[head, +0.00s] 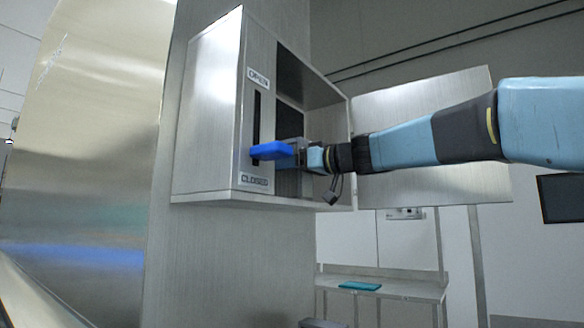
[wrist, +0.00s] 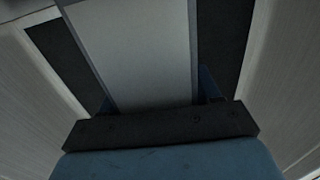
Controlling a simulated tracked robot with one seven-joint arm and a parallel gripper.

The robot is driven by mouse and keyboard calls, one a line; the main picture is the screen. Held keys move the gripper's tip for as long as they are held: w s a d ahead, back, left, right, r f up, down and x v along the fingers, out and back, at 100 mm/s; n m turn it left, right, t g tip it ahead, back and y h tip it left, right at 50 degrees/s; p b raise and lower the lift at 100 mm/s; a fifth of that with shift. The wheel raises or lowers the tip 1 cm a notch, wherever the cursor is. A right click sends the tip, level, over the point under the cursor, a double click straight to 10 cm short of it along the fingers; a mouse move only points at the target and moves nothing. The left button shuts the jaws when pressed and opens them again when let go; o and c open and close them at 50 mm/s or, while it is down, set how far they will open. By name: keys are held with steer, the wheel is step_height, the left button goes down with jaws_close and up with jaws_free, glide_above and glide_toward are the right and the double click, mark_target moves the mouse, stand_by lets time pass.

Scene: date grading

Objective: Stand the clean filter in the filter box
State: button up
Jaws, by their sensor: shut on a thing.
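The filter box (head: 212,115) is a metal housing on the wall, open on its right side, with a dark interior. My gripper (head: 298,158) reaches into that opening from the right. In the wrist view, my gripper (wrist: 155,98) is shut on a flat pale grey panel (wrist: 140,45), which looks like the clean filter. The panel extends ahead between dark areas of the box. Whether its bottom edge rests on anything is hidden. In the head view the panel is mostly hidden by the box front and the blue handle.
A blue lever handle (head: 270,150) sticks out of the slot on the box front, near the CLOSED label (head: 254,181). The swung-open door panel (head: 425,92) stands behind my arm. A teal flat item (head: 360,286) lies on the bench (head: 405,290) below.

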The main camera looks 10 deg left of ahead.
steer(key=o, duration=1.2)
steer(key=shift+c, duration=0.2)
steer(key=shift+r, duration=0.1)
steer(key=v, duration=1.2)
